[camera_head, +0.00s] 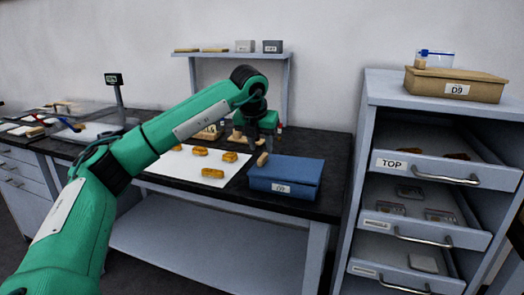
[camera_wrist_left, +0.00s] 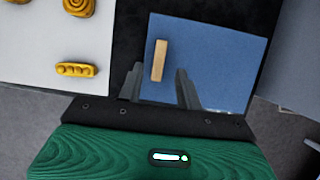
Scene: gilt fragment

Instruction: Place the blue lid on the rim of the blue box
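The blue box (camera_head: 303,190) stands on the dark bench top, with a white label on its front. A flat blue surface (camera_head: 295,166), which looks like the blue lid, covers its top; I cannot tell how exactly it sits on the rim. It also shows in the left wrist view (camera_wrist_left: 215,60). A tan bar (camera_wrist_left: 158,60), seemingly its handle, shows near its left side. My left gripper (camera_head: 261,148) is above the box's left part. Its two fingers are apart, with the tan bar between them in the left wrist view and no clear contact. My right gripper is out of view.
A white sheet (camera_head: 176,168) with several golden fragments (camera_head: 213,173) lies left of the box. A drawer cabinet (camera_head: 365,135) with open drawers stands to the right, carrying a tan box (camera_head: 420,86). A shelf (camera_head: 215,55) rises behind the bench.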

